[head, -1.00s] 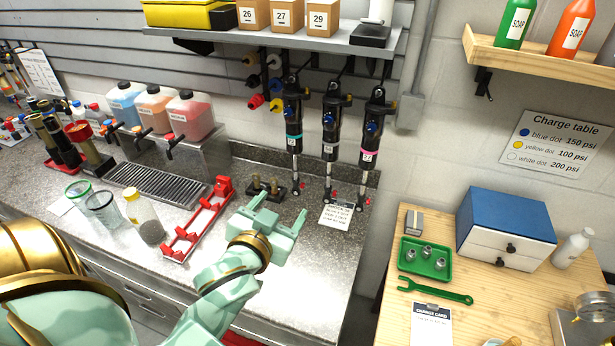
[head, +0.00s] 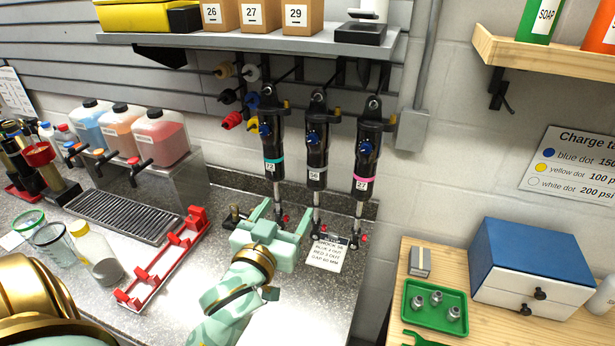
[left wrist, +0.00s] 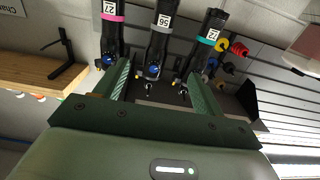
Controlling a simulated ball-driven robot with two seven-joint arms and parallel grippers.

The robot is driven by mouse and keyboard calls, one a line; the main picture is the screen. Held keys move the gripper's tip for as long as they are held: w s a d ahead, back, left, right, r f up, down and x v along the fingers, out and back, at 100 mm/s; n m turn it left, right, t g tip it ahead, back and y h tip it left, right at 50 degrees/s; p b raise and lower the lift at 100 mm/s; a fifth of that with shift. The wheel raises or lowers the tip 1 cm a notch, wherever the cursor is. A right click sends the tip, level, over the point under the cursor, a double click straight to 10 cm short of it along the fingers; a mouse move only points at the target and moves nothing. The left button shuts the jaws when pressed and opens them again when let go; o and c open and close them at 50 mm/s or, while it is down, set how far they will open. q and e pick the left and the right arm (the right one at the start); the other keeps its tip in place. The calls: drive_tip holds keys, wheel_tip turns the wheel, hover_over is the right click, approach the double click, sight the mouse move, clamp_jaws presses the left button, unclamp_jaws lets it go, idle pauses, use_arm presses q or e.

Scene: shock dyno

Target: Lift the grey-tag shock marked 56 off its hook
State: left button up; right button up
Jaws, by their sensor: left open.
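The grey-tag shock marked 56 (head: 317,148) hangs upright in the middle of three black shocks on the wall rack. It also shows in the left wrist view (left wrist: 158,45), with its grey band and 56 label. The teal-tag shock (head: 272,145) marked 72 hangs to its left, and the pink-tag shock (head: 367,150) marked 27 to its right. My left gripper (head: 281,216) is open and empty, low in front of the rack. In the left wrist view its fingers (left wrist: 158,82) stand apart, with shock 56 between them in the picture, not visibly gripped. My right gripper is out of view.
A red rack (head: 165,262) lies on the counter left of my gripper. A printed card (head: 327,254) lies below the shocks. A shelf (head: 260,42) with boxes overhangs the hooks. A wooden bench with a green tray (head: 435,305) and blue drawer box (head: 530,255) stands right.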

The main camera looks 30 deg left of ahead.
use_arm(q)
drive_tip(key=b, duration=0.3)
approach(314, 162)
drive_tip(key=w, duration=0.4)
drive_tip(key=x, duration=0.6)
drive_tip(key=a+x, duration=0.1)
drive_tip(key=x, duration=0.2)
drive_tip(key=shift+f, duration=0.15)
drive_tip(key=shift+c, duration=0.3)
drive_tip(key=c, duration=1)
drive_tip(key=o, duration=0.4)
clamp_jaws()
drive_tip(key=shift+d, duration=0.1)
